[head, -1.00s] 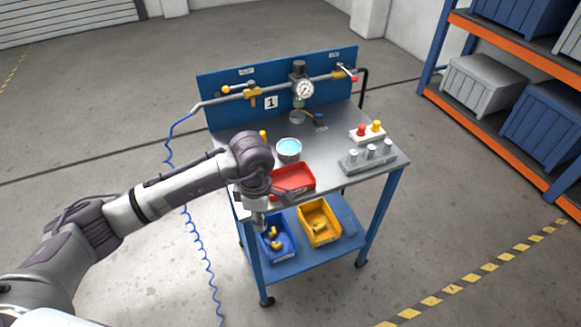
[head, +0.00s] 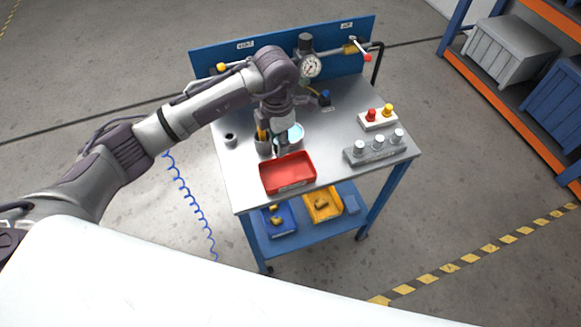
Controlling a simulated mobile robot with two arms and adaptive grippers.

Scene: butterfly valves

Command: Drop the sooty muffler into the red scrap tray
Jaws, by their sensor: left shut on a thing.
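The red scrap tray (head: 289,173) sits at the front of the bench top, and its floor looks bare. My left gripper (head: 281,150) points down at the tray's back edge, in front of a tin of light blue liquid (head: 295,132). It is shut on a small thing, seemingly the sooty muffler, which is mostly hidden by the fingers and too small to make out. Whether it overhangs the tray's rim I cannot tell. My right gripper is not in view.
A grey block with silver fittings (head: 374,149) and a white block with red and yellow knobs (head: 378,119) stand at the right. A dark cup (head: 230,139) is at the left. A gauge (head: 310,67) is on the back panel. Blue (head: 279,221) and yellow (head: 322,204) bins are below.

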